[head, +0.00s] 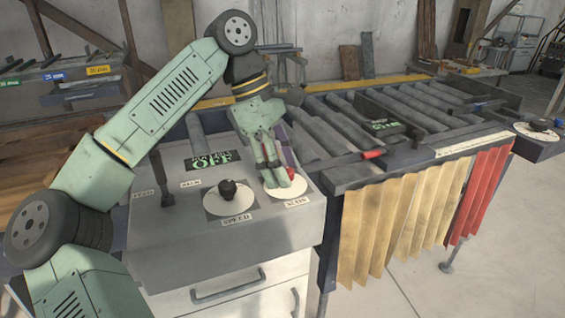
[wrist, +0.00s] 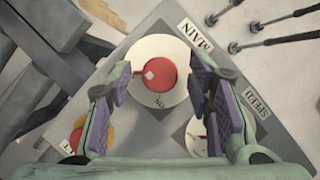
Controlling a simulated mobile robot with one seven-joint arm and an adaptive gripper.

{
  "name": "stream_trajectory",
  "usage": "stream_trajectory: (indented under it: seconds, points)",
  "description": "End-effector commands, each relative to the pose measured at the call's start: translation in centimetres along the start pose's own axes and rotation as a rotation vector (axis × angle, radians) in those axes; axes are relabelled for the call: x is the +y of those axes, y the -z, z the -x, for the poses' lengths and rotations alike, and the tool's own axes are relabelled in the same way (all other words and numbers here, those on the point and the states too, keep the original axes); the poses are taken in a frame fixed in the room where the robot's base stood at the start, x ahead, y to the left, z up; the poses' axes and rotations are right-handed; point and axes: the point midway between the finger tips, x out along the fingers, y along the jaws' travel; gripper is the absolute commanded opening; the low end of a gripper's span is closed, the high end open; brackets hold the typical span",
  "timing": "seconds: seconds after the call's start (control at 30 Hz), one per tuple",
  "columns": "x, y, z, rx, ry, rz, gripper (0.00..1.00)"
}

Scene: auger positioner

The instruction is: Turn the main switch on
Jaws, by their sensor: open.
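The main switch is a red knob (wrist: 160,74) on a round white dial (wrist: 176,98), next to a label reading MAIN (wrist: 194,34) in the wrist view. A small pointer on the knob points left. In the head view the white main dial (head: 283,193) shows at the panel's right, and my gripper (head: 285,180) hides its knob. In the wrist view my gripper (wrist: 163,80) is open, with one purple-padded finger on each side of the red knob. I cannot tell whether the pads touch it. A black display (head: 211,160) on the panel reads OFF in green.
A speed dial (head: 229,199) with a dark knob is just left of the main dial. A dark upright lever (head: 161,180) stands farther left on the grey control box. A roller conveyor (head: 345,125) with hanging yellow and red strips lies to the right.

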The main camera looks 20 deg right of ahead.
Motion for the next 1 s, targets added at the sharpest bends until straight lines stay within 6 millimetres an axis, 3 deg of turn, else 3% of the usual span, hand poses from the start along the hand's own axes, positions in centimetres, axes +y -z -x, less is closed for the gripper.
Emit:
stream_trajectory:
  seconds: [0.17,0.83,1.0]
  points:
    - [0.0,0.01,0.0,0.0,0.0,0.0,0.45]
    - [-0.01,-0.01,0.03,0.0,0.001,0.0,0.01]
    - [-0.02,0.01,0.01,0.0,-0.002,0.006,0.0]
